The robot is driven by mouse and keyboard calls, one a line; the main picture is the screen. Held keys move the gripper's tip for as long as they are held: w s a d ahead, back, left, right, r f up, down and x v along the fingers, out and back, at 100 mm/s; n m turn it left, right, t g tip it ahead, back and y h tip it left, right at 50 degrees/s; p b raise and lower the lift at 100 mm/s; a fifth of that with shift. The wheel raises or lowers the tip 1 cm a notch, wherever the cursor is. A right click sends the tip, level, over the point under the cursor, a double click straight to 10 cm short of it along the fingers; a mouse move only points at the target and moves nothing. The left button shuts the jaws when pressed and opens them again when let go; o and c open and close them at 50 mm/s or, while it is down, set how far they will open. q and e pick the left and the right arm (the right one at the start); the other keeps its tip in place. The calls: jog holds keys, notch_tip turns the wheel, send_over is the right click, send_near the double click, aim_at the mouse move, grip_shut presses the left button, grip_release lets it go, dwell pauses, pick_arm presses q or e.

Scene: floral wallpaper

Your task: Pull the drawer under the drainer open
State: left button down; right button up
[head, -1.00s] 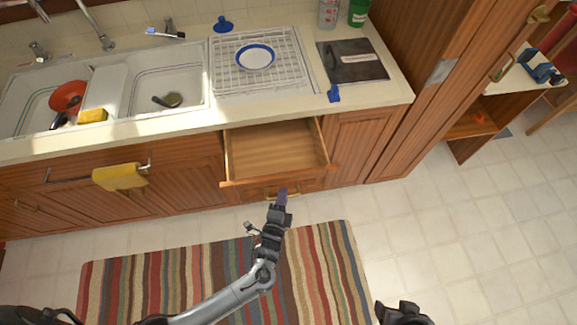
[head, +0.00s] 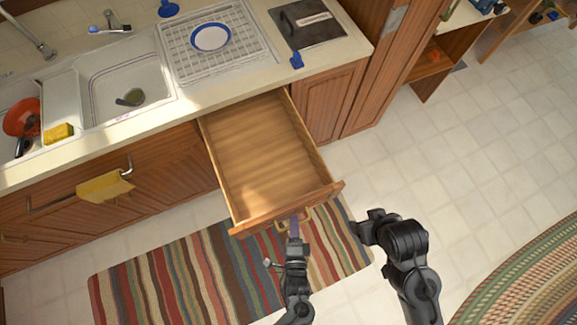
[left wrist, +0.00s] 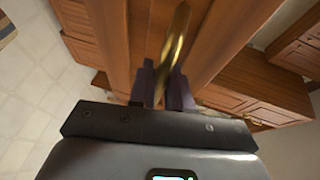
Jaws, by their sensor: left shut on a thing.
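The wooden drawer (head: 262,150) under the drainer (head: 209,45) stands well out from the cabinet, and its inside is empty. My left gripper (head: 294,226) is at the middle of the drawer front, shut on the brass drawer handle (head: 306,219). In the left wrist view the handle (left wrist: 179,35) runs between the two dark fingers of the gripper (left wrist: 163,85). My right gripper (head: 367,226) is to the right of the drawer front, apart from it; its fingers are too unclear to tell open from shut.
A white plate with a blue rim (head: 211,37) lies on the drainer. The sink (head: 122,85) is to the left. A yellow cloth (head: 104,187) hangs on a bar left of the drawer. A striped rug (head: 190,268) covers the floor below; tiled floor (head: 480,140) is clear at right.

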pick_arm(q)
jog(key=shift+r, duration=0.1)
jog(key=c, duration=1.1)
grip_release()
jog(key=shift+c, duration=0.2)
jog(key=shift+s, duration=0.1)
jog(key=s+r, duration=0.1)
jog(key=s, duration=0.9)
jog(key=shift+s+a+r, duration=0.2)
jog(key=shift+a+r, duration=0.15)
jog(key=shift+r, duration=0.05)
